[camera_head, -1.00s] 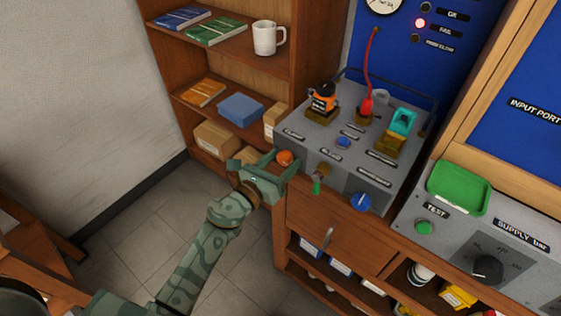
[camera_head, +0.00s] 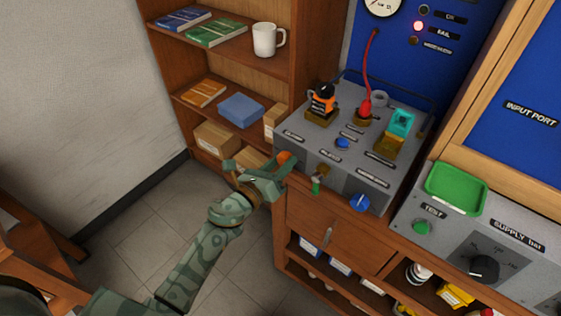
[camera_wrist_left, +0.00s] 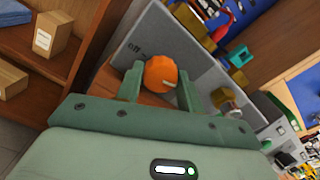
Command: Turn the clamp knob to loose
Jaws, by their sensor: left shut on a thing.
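An orange round knob (camera_head: 284,157) sits on the front left of the grey test bench (camera_head: 303,155). In the head view the gripper partly hides the knob. My right gripper is not in view.
Fittings and a red hose (camera_head: 371,70) stand on top. A shelf with a white mug (camera_head: 267,40) is behind left. The floor (camera_head: 140,210) at left is clear.

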